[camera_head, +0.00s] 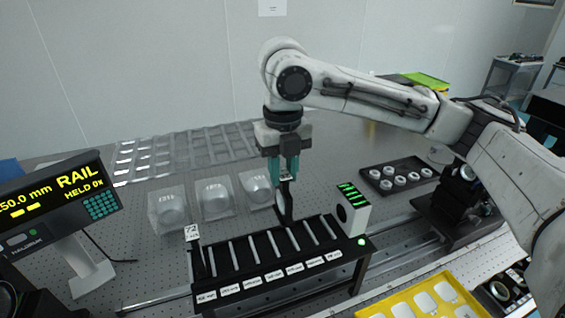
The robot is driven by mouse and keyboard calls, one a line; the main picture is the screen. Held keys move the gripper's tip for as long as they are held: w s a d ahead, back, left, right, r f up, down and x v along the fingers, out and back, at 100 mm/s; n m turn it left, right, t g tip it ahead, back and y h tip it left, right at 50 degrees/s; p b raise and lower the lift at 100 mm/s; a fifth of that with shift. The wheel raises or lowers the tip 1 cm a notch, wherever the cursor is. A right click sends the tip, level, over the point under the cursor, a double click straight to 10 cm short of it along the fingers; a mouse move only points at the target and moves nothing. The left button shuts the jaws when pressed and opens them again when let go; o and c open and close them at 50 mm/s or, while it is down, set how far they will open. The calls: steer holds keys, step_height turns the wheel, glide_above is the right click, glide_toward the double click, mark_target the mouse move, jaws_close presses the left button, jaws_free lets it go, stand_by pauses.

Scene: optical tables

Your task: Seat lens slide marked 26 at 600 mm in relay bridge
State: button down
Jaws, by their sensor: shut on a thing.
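My gripper (284,176), with teal fingers, points down and is shut on a dark upright lens slide (286,207). A pale round lens shows at the slide's left side; no number on it can be read. The slide is at the back edge of the black slotted rack (280,273), which seems to be the relay bridge. I cannot tell whether its lower end touches the rack or is in a slot. The rack has several pale bars across its top and small white labels along its front, too small to read.
Clear domed cases (216,197) sit behind the rack. A white box with green marks (353,210) stands at its right end. A dark tray (396,190) of white rings and a yellow tray (375,312) lie to the right.

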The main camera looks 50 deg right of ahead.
mark_target(283, 204)
steer(key=shift+f+b, duration=2.15)
steer(key=shift+f, duration=0.5)
steer(key=shift+f+b, duration=1.2)
steer(key=shift+f, duration=1)
steer(key=shift+c, duration=1.8)
jaws_free()
steer(key=shift+r, duration=0.2)
steer(key=shift+r+p, duration=3.95)
steer(key=shift+r, duration=0.85)
